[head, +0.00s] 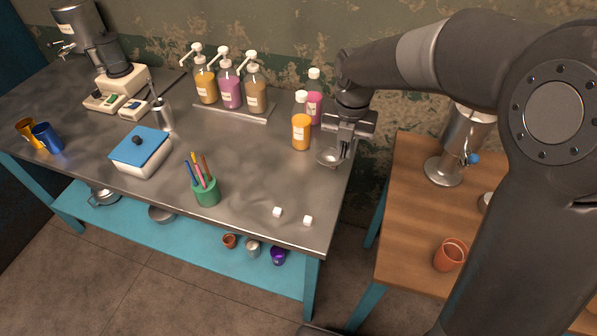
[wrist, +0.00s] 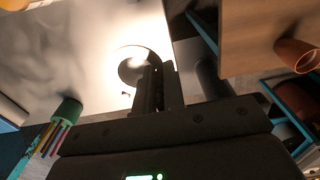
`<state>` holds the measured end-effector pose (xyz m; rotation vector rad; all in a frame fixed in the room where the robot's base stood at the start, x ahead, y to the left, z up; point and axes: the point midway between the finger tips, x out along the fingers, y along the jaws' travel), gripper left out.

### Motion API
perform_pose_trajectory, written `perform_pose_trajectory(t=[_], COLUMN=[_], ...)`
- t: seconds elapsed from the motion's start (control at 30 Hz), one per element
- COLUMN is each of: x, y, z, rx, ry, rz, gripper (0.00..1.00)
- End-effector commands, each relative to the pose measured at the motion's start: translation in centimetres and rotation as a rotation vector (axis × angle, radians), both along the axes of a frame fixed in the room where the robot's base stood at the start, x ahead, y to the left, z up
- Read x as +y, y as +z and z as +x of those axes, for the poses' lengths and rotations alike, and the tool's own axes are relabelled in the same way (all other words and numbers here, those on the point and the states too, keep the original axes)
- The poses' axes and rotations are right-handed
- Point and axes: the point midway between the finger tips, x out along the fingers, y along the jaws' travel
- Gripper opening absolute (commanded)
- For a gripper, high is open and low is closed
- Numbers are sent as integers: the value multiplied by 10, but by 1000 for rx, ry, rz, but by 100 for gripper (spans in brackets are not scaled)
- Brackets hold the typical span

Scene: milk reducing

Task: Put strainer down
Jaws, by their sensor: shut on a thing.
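The strainer (head: 328,157) is a small round metal bowl at the right end of the metal table (head: 240,180), close to the edge. My gripper (head: 342,145) is above it, pointing down, and shut on its handle. In the wrist view the strainer's round bowl (wrist: 134,68) shows just beyond the fingers (wrist: 158,88), over the bright tabletop. The handle is mostly hidden between the fingers. I cannot tell whether the strainer touches the table or hangs slightly above it.
Orange (head: 301,130) and pink (head: 314,100) bottles stand close left of my gripper. Two white cubes (head: 292,216) lie at the front right, with bare metal around them. A gap separates the metal table from the wooden table (head: 410,190). A green pen cup (head: 206,193) stands near the front.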

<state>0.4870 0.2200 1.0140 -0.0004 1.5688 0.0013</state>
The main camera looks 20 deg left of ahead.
Motion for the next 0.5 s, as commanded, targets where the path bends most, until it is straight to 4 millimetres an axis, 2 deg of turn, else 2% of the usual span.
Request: perform_pose_trajectory(t=[0.1, 0.3, 0.5], x=[29, 73, 95], y=[-17, -43, -56], z=[-2, -4, -4], rx=[4, 3, 1], ry=[8, 6, 1], rz=[-1, -1, 0], gripper=[0, 0, 0])
